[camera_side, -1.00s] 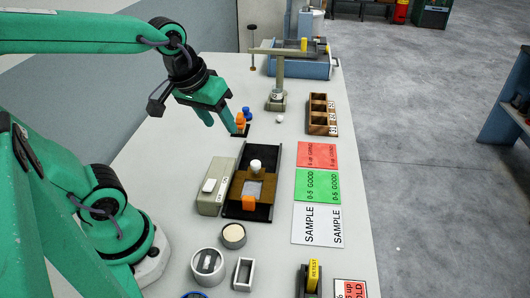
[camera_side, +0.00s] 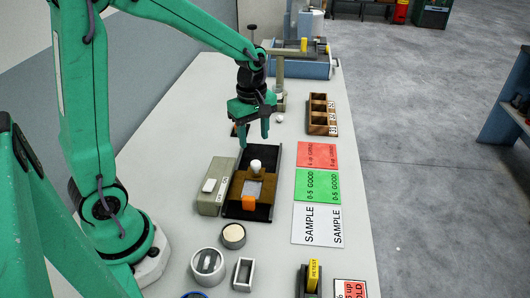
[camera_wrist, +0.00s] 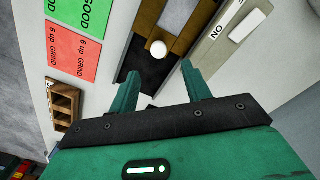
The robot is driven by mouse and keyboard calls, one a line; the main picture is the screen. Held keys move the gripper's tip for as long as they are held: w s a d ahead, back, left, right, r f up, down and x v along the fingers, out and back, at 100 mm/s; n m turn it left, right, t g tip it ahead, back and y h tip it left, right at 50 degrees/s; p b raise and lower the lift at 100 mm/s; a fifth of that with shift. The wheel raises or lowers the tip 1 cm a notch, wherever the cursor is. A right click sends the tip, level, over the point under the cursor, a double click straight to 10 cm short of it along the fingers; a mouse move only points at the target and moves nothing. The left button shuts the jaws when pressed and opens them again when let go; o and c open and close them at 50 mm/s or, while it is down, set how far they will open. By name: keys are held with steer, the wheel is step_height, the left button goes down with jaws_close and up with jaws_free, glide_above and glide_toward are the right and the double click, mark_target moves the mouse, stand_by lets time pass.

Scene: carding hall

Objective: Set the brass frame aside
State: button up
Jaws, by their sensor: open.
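The brass frame (camera_side: 268,190) lies on a black board (camera_side: 262,213) in the middle of the table. It has a pale window, a white round knob (camera_side: 255,164) at its far end and an orange tab (camera_side: 249,203) at its near end. In the wrist view the brass frame (camera_wrist: 187,43) is at the top, with the white knob (camera_wrist: 158,49) just beyond the fingers. My gripper (camera_side: 254,140) is open and empty, pointing down above the far end of the board. In the wrist view my gripper (camera_wrist: 162,72) has its fingers apart on either side below the knob.
A grey block (camera_side: 213,190) with a white switch stands close left of the board. Red (camera_side: 317,155), green (camera_side: 317,187) and white SAMPLE (camera_side: 317,225) cards lie to the right. A wooden compartment box (camera_side: 318,115) and a post stand (camera_side: 280,75) are farther back.

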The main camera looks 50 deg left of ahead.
mark_target(256, 162)
steer(key=shift+w+a+f+n, duration=0.1)
steer(key=shift+w+f+n, duration=0.2)
steer(key=shift+f+n, duration=0.15)
steer(key=shift+f, duration=0.1)
steer(key=shift+f, duration=3.85)
jaws_close()
